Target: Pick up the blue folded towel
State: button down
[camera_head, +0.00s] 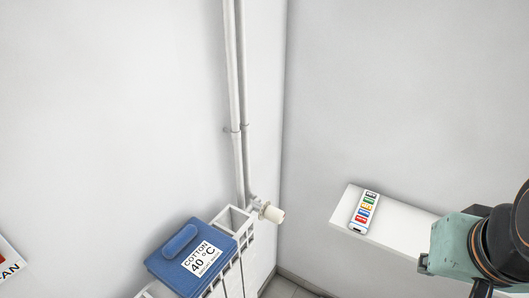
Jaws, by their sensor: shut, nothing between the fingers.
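The blue folded towel (171,265) lies on top of the white radiator (235,221) at the lower middle of the head view. It is tilted in the picture and has a raised rounded blue strip on its upper left side. A white label on it reads "COTTON 40 °C". A teal and black part of my arm shows at the lower right edge, well to the right of the towel. The fingers of my gripper are not in view. Nothing of mine touches the towel.
White pipes (238,110) run up the wall behind the radiator, with a pale valve knob (272,212) at its right end. A white shelf (399,225) on the right wall holds a remote with coloured buttons (364,212). A partly cut-off sign (10,265) shows at left.

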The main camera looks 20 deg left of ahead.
aim_at(187, 261)
jog(key=u, duration=1.95)
jog(key=i+j, duration=0.1)
jog(key=j, duration=0.25)
jog(key=i+j, duration=0.1)
jog(key=j, duration=0.55)
jog(key=j+u, duration=0.1)
jog(key=j, duration=0.2)
jog(key=i+l, duration=0.1)
jog(key=l+z, duration=0.05)
jog(key=l, duration=0.05)
